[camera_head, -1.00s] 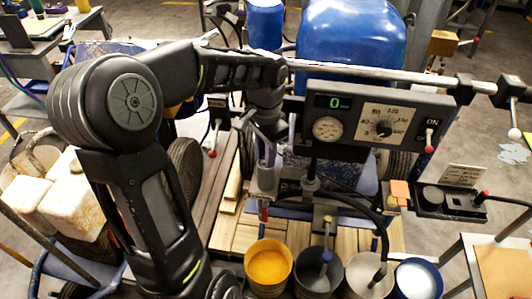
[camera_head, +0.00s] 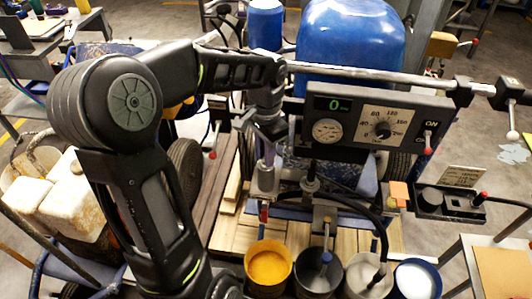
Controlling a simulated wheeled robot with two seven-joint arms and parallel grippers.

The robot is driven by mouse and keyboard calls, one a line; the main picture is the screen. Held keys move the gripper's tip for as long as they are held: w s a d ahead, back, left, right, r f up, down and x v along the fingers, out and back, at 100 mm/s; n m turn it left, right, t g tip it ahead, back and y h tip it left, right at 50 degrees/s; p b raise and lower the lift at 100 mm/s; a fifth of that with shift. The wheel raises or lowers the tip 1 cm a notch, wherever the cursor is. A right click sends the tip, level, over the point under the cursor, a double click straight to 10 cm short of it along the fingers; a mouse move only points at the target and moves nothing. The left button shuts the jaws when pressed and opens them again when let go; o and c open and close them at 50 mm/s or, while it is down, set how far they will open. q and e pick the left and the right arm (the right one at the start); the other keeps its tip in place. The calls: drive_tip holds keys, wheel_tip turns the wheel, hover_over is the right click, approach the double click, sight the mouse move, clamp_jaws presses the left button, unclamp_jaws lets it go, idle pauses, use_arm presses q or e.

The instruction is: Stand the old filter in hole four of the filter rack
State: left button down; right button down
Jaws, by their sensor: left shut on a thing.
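My left gripper (camera_head: 266,133) hangs below its wrist near the middle of the head view, left of the gauge panel. It is shut on a slim greyish piece (camera_head: 266,154), which seems to be the old filter; its outline is small and partly covered by the jaws. It is over a metal fitting (camera_head: 264,181) on the machine, and I cannot tell whether the two touch. I cannot make out the filter rack or its hole four for sure. My right gripper is not in view.
A gauge panel (camera_head: 355,103) with a lever stands close right of the gripper, under a long metal bar (camera_head: 390,76). Paint buckets, the yellow one (camera_head: 268,266) at left, line the front. A dark tray (camera_head: 450,204) sits at right. A blue tank (camera_head: 350,45) is behind.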

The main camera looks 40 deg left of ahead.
use_arm(q)
drive_tip(key=shift+r, duration=0.3)
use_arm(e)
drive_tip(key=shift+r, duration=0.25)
